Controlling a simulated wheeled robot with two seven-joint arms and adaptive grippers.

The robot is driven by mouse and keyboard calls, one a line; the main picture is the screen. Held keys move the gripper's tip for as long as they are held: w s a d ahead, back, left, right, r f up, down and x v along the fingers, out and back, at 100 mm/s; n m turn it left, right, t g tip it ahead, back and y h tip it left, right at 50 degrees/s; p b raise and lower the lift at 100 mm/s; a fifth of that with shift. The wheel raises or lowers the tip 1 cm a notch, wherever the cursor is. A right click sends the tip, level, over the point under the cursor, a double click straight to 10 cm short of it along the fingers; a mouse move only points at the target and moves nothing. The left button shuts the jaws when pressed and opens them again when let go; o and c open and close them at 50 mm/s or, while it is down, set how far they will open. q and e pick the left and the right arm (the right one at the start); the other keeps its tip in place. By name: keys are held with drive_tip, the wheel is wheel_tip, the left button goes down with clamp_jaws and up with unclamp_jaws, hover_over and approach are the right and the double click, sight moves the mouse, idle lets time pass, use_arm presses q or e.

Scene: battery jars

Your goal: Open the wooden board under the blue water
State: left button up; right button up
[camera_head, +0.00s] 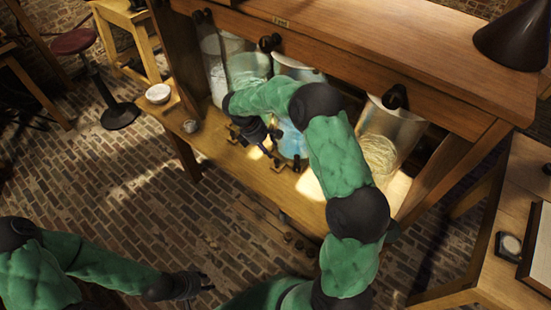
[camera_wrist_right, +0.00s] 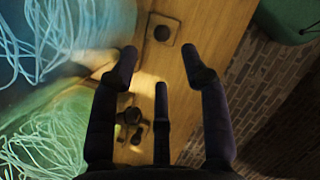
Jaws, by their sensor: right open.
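A jar of blue water (camera_head: 292,143) stands on the cabinet's lower shelf, partly hidden by my right arm. It also shows in the right wrist view (camera_wrist_right: 60,35). A small square wooden board (camera_wrist_right: 162,30) with a dark round knob lies on the shelf edge beside the blue jar. A second small board with a dark knob (camera_wrist_right: 131,115) shows lower, behind my fingers. My right gripper (camera_wrist_right: 164,66) is open and empty, its fingers spread over the shelf between the boards. In the head view it is by the shelf. My left gripper (camera_head: 203,282) is low over the floor, apart from the cabinet; its jaws are unclear.
The cabinet top (camera_head: 400,45) overhangs the jars, with dark knobs along its front. A jar of pale strands (camera_head: 385,140) stands at right. A white bowl (camera_head: 158,93) sits left on a wooden surface. A side table (camera_head: 520,185) is at right. Brick floor lies open in front.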

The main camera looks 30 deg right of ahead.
sight(276, 160)
drive_tip(key=b+x, duration=0.3)
drive_tip(key=x, duration=0.6)
drive_tip(key=shift+f, duration=0.4)
clamp_jaws()
